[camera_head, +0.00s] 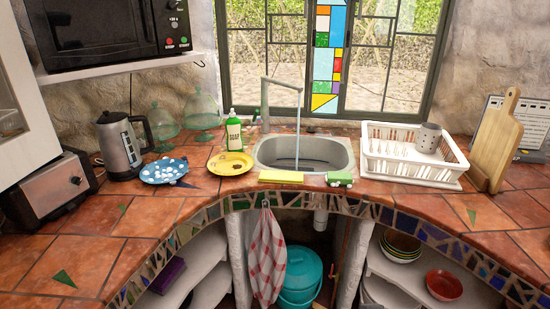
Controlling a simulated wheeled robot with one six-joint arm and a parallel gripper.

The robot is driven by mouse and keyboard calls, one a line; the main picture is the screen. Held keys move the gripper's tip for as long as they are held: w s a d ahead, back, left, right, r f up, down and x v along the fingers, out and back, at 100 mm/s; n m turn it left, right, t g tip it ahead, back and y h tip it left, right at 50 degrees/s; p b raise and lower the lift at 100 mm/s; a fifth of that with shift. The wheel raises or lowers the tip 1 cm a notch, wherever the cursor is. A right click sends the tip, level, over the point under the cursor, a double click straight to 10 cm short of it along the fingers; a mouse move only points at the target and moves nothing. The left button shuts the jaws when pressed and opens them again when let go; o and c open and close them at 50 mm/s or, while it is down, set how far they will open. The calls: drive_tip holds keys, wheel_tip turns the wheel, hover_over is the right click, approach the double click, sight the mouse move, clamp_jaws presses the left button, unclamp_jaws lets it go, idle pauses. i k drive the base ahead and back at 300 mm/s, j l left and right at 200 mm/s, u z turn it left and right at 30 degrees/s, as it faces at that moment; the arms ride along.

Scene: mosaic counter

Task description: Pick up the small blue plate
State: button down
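A small blue plate (163,171) with white spots lies flat on the terracotta-tiled counter, left of the middle of the head view. It sits to the right of the kettle and left of a yellow plate, with a gap between the two plates. Nothing visible covers it. My gripper is not in view, so I cannot see its place or its state.
A kettle (122,147) and a toaster (50,189) stand to the left. A yellow plate (230,168), soap bottle (233,134), sponge (281,177) and sink (303,153) are to the right. Glass domes (202,112) stand behind. The counter (150,212) in front is clear.

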sight(166, 170)
drive_tip(key=k, duration=0.1)
drive_tip(key=i+j+u, duration=0.45)
drive_tip(key=i+j, duration=0.55)
drive_tip(key=i, duration=0.1)
